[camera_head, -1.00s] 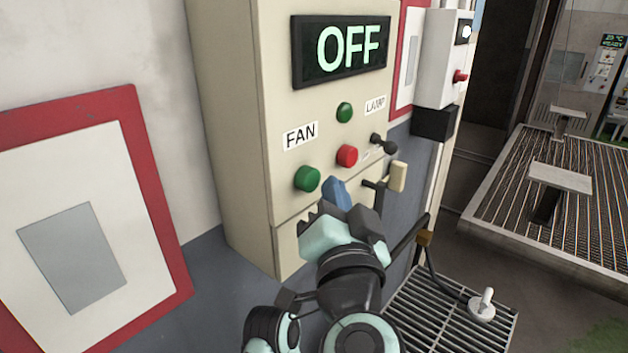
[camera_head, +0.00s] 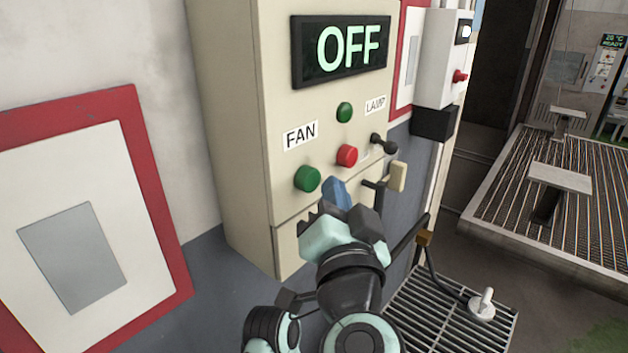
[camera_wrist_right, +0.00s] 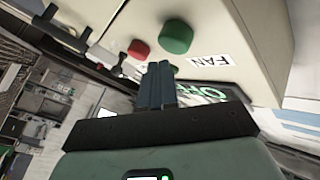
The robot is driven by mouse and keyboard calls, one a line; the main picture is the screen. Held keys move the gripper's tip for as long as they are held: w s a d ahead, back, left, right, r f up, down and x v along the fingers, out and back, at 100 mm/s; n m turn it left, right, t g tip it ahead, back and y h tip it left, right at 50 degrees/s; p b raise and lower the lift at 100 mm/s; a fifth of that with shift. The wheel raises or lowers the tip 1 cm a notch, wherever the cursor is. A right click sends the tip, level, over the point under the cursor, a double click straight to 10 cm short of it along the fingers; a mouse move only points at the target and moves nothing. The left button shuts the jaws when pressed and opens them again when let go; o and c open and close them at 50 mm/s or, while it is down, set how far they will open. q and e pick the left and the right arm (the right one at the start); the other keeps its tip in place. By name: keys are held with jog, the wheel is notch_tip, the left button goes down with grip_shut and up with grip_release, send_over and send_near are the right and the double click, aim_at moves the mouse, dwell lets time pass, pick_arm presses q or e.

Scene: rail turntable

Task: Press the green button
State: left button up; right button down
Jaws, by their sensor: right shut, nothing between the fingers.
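A beige control box (camera_head: 228,120) on the wall carries a lit display (camera_head: 341,50) reading OFF. Below the FAN label, a large green button (camera_head: 307,179) sits at the lower left of the panel, with a red button (camera_head: 347,155) to its right. A smaller green button (camera_head: 344,112) is higher, near the LAMP label. My right gripper (camera_head: 336,193) is shut and empty, below and to the right of the large green button, apart from it. In the right wrist view the large green button (camera_wrist_right: 175,37) shows beyond the shut fingers (camera_wrist_right: 157,86). My left gripper is not in view.
A black lever (camera_head: 384,144) and a cream handle (camera_head: 397,176) stick out right of the red button. A white box with a red knob (camera_head: 460,76) is farther right. A floor grate (camera_head: 440,310) and a slatted platform (camera_head: 500,190) lie at right.

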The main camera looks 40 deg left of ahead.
jog(key=shift+a, duration=0.1)
dwell(0.3)
jog(key=shift+w+a, duration=0.1)
jog(key=shift+a, duration=0.25)
jog(key=shift+a+p, duration=0.4)
jog(key=shift+p, duration=0.05)
dwell(0.6)
jog(key=shift+d, duration=0.8)
jog(key=shift+s+d+b, duration=0.2)
jog(key=shift+d+b, duration=0.05)
jog(key=shift+d, duration=1)
jog(key=shift+s+d+b, duration=0.15)
jog(key=shift+d+b, duration=0.05)
jog(key=shift+d, duration=1.05)
